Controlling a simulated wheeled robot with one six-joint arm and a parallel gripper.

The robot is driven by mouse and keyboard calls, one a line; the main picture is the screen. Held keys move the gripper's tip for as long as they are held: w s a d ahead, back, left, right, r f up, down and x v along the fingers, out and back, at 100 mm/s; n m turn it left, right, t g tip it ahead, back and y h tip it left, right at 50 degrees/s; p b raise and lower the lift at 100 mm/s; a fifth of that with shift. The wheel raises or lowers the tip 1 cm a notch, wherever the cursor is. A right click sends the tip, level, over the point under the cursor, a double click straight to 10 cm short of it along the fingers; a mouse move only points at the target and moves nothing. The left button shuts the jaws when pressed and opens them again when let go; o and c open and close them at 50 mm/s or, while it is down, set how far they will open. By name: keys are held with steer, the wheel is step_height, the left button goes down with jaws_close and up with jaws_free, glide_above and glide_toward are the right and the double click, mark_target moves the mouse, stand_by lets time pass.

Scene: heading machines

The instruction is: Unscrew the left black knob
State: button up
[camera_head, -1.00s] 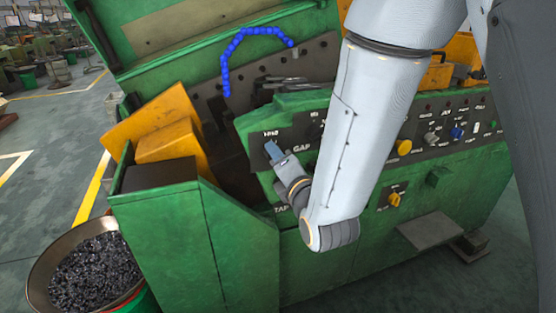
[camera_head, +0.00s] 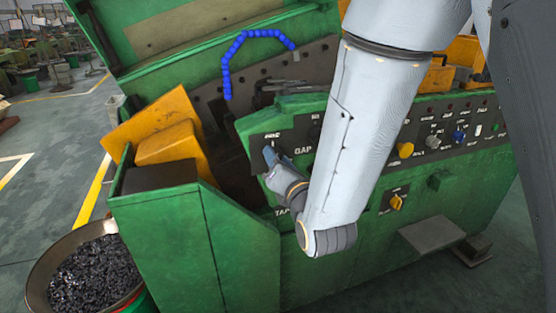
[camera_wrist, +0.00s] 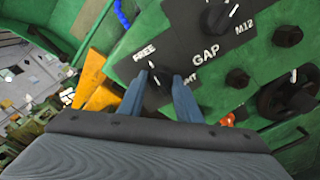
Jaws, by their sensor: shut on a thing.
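The left black knob (camera_wrist: 158,84) is on the dark panel between the label FREE and a partly hidden label, left of the word GAP. A white mark shows on it. My gripper (camera_wrist: 160,78) has its two blue fingers on either side of this knob, shut on it. In the head view my gripper (camera_head: 271,156) is at the upper left of the green machine's control panel (camera_head: 300,128); the fingers and wrist hide the knob there.
Another black knob (camera_wrist: 217,18) with a white mark is above GAP. More black knobs (camera_wrist: 287,36) and a dark handwheel (camera_wrist: 287,97) are to the right. A yellow block (camera_head: 168,128) stands left of the panel. A bin of small dark parts (camera_head: 95,272) is on the floor at lower left.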

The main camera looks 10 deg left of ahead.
steer(key=o, duration=1)
steer(key=shift+o, duration=0.2)
steer(key=shift+s, duration=0.1)
steer(key=p+v, duration=0.7)
steer(key=p, duration=0.4)
steer(key=shift+s+d, duration=0.2)
steer(key=shift+s, duration=0.1)
